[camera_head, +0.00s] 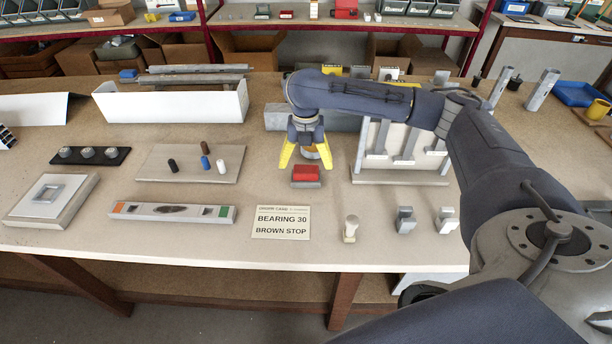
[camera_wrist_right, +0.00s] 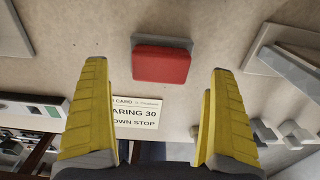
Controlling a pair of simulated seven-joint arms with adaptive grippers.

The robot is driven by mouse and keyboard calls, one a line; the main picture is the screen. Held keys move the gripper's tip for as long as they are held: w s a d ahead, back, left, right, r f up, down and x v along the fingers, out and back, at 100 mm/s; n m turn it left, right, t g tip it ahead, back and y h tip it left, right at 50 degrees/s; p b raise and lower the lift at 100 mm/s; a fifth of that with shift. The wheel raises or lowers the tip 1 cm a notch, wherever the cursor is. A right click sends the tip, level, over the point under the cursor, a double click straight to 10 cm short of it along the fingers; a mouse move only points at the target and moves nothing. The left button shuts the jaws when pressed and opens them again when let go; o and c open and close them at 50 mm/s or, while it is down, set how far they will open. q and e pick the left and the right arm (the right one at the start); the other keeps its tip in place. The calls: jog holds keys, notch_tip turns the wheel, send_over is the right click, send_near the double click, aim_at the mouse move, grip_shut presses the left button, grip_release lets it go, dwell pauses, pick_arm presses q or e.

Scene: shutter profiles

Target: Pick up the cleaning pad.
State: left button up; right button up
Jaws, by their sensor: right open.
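The cleaning pad appears to be the small red block with a grey layer (camera_head: 306,173), lying on the table in the middle of the head view. In the right wrist view the red pad (camera_wrist_right: 161,66) is at upper centre, between the lines of the fingers, its grey part showing along the far edge. My right gripper (camera_head: 306,160) is open and empty, its yellow fingers pointing down at or just behind the pad in the head view. The wrist view shows its fingers (camera_wrist_right: 158,90) wide apart, not touching the pad. My left gripper is not in view.
A printed card (camera_head: 281,222) lies in front of the pad. A board with small pegs (camera_head: 190,165) is to the left, and a white panel rack (camera_head: 400,178) to the right. Small metal pieces (camera_head: 405,220) stand front right. A level (camera_head: 172,212) lies front left.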

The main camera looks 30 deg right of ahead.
aim_at(306, 169)
jog(key=shift+f, duration=2.1)
jog(key=c, duration=1.3)
jog(key=shift+r, duration=0.1)
notch_tip(306, 169, up, 20)
jog(key=shift+f, duration=0.1)
